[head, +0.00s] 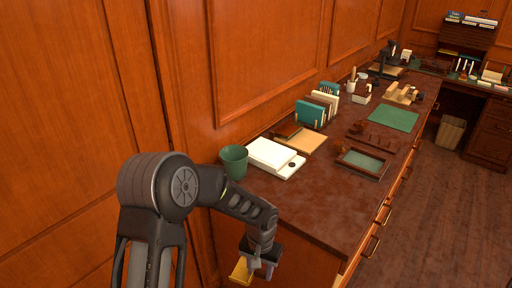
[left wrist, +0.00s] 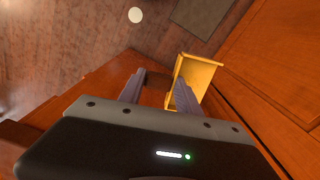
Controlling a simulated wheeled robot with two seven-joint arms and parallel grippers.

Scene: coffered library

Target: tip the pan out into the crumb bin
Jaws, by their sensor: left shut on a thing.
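The pan (head: 241,271) is a small yellow, brass-like tray. My left gripper (head: 262,266) is shut on it, off the near end of the desk. In the left wrist view the pan (left wrist: 198,74) shows beside the right finger of my left gripper (left wrist: 158,80); a dark part, perhaps its handle, lies between the fingers. I cannot tell whether crumbs are in it. A green tapered bin (head: 233,162), likely the crumb bin, stands upright on the desk's near left corner, behind my left forearm and apart from the pan. My right gripper is out of view.
The long desk (head: 312,211) runs away to the right. The desk's near right surface is bare. Wood panelling rises on the left.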

